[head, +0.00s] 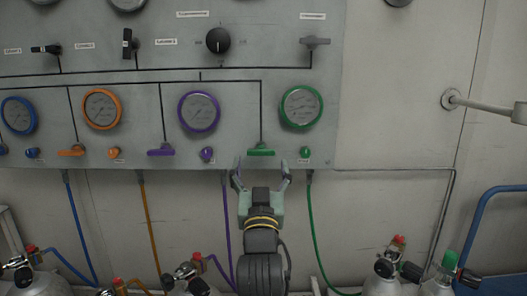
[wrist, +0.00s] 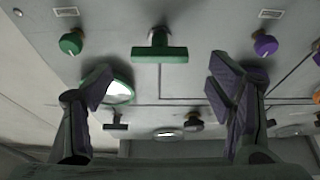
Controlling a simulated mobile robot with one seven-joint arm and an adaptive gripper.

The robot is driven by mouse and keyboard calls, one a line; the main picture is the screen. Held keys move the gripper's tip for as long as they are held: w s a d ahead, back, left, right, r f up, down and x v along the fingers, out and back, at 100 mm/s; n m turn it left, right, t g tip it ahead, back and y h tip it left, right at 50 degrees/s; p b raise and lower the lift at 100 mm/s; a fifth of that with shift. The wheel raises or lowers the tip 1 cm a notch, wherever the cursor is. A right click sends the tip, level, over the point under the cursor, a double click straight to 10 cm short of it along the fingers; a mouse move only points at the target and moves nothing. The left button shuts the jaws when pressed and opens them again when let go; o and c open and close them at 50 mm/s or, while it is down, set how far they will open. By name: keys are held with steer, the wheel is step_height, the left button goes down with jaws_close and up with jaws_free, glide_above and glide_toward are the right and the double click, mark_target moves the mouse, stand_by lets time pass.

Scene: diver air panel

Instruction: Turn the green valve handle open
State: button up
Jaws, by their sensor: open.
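The green valve handle (head: 261,152) is a flat bar set horizontally at the bottom of the grey panel, below a vertical black line. It also shows in the wrist view (wrist: 160,54), where the picture is upside down. My gripper (head: 262,172) is open and empty, just below the handle in the head view, with one finger towards each side. In the wrist view the fingertips (wrist: 162,85) are spread wider than the handle and no contact shows. The depth gap to the handle is hard to tell.
A round green knob (head: 305,153) and a purple knob (head: 207,154) flank the handle. A green gauge (head: 301,107) sits above right. A green hose (head: 311,225) hangs to the right of my arm, a purple hose (head: 226,205) to its left. Gas cylinders stand low on both sides.

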mark_target(261, 154)
steer(key=shift+p+x, duration=0.45)
steer(key=shift+x, duration=1.75)
steer(key=c, duration=1.2)
steer(key=shift+o, duration=0.2)
